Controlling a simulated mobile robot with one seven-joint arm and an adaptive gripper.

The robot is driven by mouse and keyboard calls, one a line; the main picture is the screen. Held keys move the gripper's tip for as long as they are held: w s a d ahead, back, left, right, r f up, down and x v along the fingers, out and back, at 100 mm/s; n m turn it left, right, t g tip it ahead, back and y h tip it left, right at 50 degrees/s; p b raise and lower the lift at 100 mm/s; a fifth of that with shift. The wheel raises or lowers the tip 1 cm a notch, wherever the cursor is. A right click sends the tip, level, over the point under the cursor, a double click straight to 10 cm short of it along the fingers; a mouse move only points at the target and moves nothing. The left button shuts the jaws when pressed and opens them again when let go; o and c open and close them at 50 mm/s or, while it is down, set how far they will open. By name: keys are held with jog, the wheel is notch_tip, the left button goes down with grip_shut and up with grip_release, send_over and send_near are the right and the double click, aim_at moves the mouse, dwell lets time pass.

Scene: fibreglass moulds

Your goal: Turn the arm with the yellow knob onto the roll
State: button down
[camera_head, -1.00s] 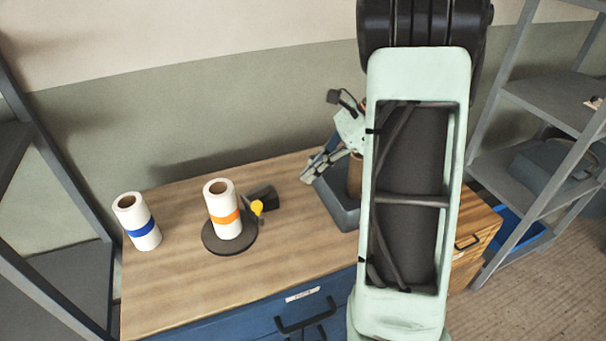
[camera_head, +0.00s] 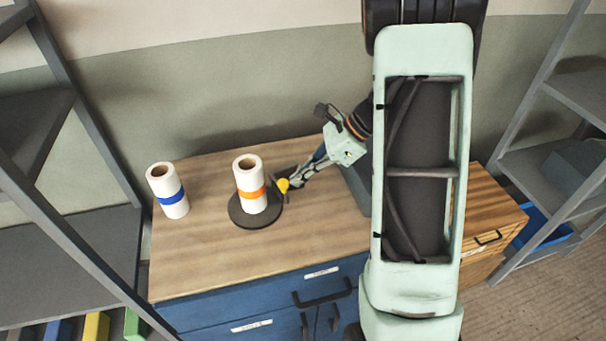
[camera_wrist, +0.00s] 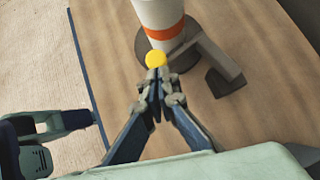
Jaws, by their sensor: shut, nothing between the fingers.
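The white roll with an orange band (camera_head: 250,186) stands upright on a dark round base (camera_head: 243,219). The yellow knob (camera_head: 283,185) is just right of the roll; it also shows in the wrist view (camera_wrist: 156,59), in front of the base. The dark arm (camera_wrist: 190,54) passes beside the roll near a grey block-like post (camera_wrist: 222,70); the join is partly hidden. My gripper (camera_head: 295,183) is shut and empty, right beside the knob. In the wrist view its fingertips (camera_wrist: 158,90) point at the knob; I cannot tell whether they touch it.
A second white roll with a blue band (camera_head: 170,191) stands at the left of the wooden worktop (camera_head: 210,262). Blue drawers (camera_head: 265,296) are below. Grey shelves (camera_head: 85,150) stand at left and right. The worktop's front is clear.

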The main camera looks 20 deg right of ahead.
jog(key=shift+w+a+m+t+b, duration=0.1)
jog(key=shift+a+m+t+b, duration=0.2)
jog(key=shift+a+m+t, duration=0.45)
jog(key=shift+w+a+m, duration=0.25)
jog(key=shift+a+m, duration=0.1)
jog(key=shift+a, duration=0.35)
jog(key=shift+d, duration=0.1)
